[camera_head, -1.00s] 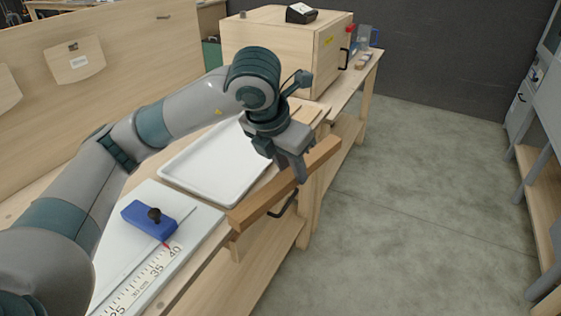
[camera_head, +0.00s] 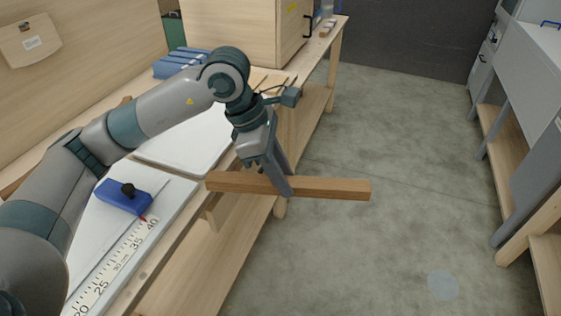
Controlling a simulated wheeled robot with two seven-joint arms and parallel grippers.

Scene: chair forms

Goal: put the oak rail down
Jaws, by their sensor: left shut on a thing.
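The oak rail (camera_head: 330,188) is a long brown wooden bar. My left gripper (camera_head: 284,187) is shut on it near its middle. The rail lies roughly level across the picture. Its left end shows in front of the bench edge and its right end is out over the open floor. My left arm comes in from the left over the bench and hides part of the white tray (camera_head: 180,145). My right gripper is not in view.
A blue stop block (camera_head: 122,197) sits on a white board with a ruler (camera_head: 122,256) at the lower left. A big wooden box (camera_head: 235,28) and blue items (camera_head: 180,64) stand farther back on the bench. Grey floor (camera_head: 390,135) is clear, with another bench at right.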

